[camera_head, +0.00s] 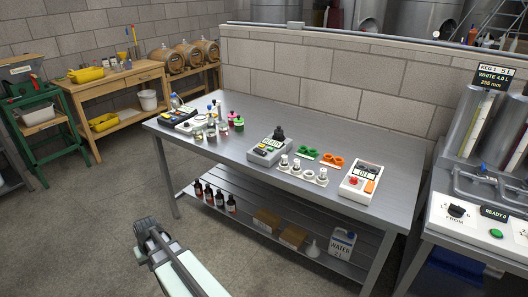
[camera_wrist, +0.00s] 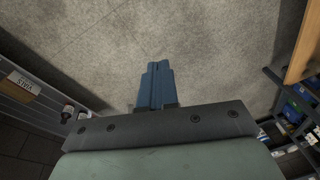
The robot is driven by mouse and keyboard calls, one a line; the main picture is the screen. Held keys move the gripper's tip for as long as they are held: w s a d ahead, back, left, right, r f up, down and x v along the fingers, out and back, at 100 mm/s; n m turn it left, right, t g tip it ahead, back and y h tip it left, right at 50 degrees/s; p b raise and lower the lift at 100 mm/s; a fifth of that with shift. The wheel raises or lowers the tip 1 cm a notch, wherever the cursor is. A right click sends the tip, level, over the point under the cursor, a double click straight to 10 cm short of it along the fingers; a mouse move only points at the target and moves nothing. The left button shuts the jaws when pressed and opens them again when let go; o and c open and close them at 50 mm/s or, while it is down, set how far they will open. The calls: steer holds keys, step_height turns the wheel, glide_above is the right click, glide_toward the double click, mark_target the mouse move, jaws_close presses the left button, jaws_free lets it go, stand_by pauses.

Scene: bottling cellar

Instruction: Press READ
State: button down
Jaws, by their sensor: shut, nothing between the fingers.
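No label that clearly says READ is legible, so I cannot tell which button it is. A grey device (camera_head: 268,149) with a lit display and a dark round part on top stands mid-table. My gripper (camera_head: 145,228) is in front of the table, apart from everything, over the floor. In the wrist view, the blue fingers of my gripper (camera_wrist: 157,72) are together and empty, with bare floor beyond.
The steel table (camera_head: 325,125) also bears bottles, small jars, a white holder (camera_head: 302,173) and green and orange pieces. Bottles and boxes stand on its lower shelf (camera_head: 265,212). A machine with a green button (camera_head: 496,233) stands at right. The floor around my gripper is clear.

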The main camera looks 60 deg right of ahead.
steer(key=w+d+r+m+t, duration=0.1)
steer(key=w+d+r, duration=0.15)
steer(key=d, duration=0.45)
steer(key=w+d+r+m+t, duration=0.1)
steer(key=w+d+r+m, duration=0.1)
steer(key=d+r, duration=0.35)
step_height(320, 180, up, 25)
steer(key=m+t+h, duration=0.5)
steer(key=m, duration=0.2)
glide_above(272, 149)
steer(key=shift+f, duration=4.4)
